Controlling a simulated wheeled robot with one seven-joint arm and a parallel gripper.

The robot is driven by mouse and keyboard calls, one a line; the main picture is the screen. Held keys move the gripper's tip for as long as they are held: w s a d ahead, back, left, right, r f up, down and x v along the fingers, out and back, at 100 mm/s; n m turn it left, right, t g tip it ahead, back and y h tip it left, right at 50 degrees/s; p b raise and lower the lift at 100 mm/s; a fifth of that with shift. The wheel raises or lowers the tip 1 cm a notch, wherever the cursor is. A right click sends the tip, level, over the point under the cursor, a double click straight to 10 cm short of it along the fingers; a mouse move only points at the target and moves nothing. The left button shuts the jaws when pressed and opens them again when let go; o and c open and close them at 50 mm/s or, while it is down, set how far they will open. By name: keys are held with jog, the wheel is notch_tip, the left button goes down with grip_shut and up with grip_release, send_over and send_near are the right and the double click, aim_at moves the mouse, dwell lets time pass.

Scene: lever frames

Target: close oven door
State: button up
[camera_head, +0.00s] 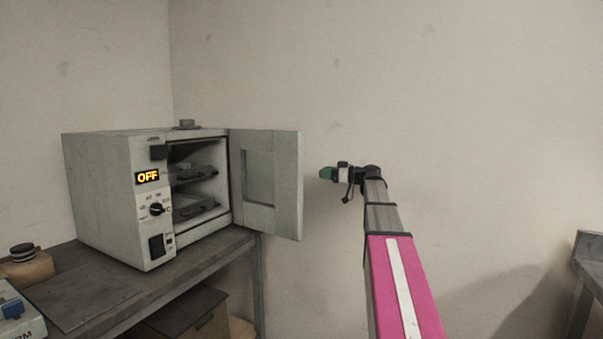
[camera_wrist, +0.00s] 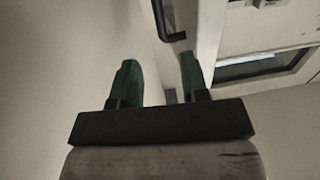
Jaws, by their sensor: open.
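The oven (camera_head: 105,195) is a grey box on a bench at the left, with a lit "OFF" display. Its door (camera_head: 286,185) stands wide open, swung out to the right, and shows a recessed panel. Racks or trays (camera_head: 195,207) are visible inside the chamber. My gripper (camera_head: 324,173), with green fingers, is to the right of the door's free edge, apart from it in the picture. In the wrist view my gripper is open and empty. The door (camera_wrist: 207,30) shows there at the upper right, with a black handle (camera_wrist: 160,22) ahead of the fingers. Contact is not visible.
The bench (camera_head: 85,290) carries the oven and extends forward at the left. A box (camera_head: 190,312) sits below. Another table (camera_head: 588,262) stands at far right. The wall behind is bare.

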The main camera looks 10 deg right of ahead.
aim_at(301, 171)
jog(key=x, duration=1)
jog(key=shift+w+a, duration=0.15)
jog(key=shift+a, duration=0.15)
grip_shut()
